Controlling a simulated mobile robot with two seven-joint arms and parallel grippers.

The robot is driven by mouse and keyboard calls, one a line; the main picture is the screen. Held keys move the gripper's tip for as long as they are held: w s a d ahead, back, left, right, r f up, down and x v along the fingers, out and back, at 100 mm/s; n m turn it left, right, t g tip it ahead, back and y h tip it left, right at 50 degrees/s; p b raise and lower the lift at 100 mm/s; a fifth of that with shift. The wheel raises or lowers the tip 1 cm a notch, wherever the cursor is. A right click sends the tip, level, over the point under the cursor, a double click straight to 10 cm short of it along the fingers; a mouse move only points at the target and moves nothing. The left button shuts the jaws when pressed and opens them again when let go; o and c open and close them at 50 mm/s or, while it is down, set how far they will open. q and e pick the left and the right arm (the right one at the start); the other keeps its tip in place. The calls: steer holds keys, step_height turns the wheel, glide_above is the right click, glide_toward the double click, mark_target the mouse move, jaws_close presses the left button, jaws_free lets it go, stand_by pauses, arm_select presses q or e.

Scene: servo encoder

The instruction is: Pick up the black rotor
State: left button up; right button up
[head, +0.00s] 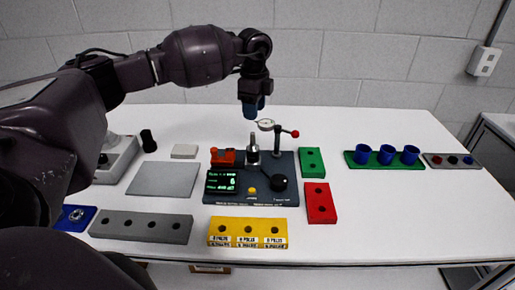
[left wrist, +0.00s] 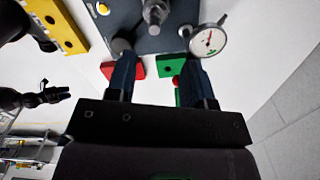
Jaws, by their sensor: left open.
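A short black cylinder (head: 148,140), which may be the black rotor, stands on the white table at the left, beside a grey-white box. Another round black part (head: 279,183) sits on the dark test fixture (head: 228,211); it also shows in the left wrist view (left wrist: 122,46). I cannot tell for certain which is the rotor. My left gripper (head: 254,107) points down above the back of the fixture, over its metal post (head: 253,150). Its blue fingers are apart and empty in the left wrist view (left wrist: 157,60). My right gripper (left wrist: 55,95) seems to show there, small and dark.
Green (head: 312,162), red (head: 320,203), yellow (head: 248,232) and grey (head: 140,227) blocks surround the fixture. Blue cups (head: 386,154) stand at the right. A flat grey plate (head: 163,179) lies left.

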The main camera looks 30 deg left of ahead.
mark_target(253, 133)
arm_select(q)
steer(key=f, duration=1)
steer(key=shift+s+f, duration=0.2)
steer(key=shift+s, duration=0.2)
jaws_close()
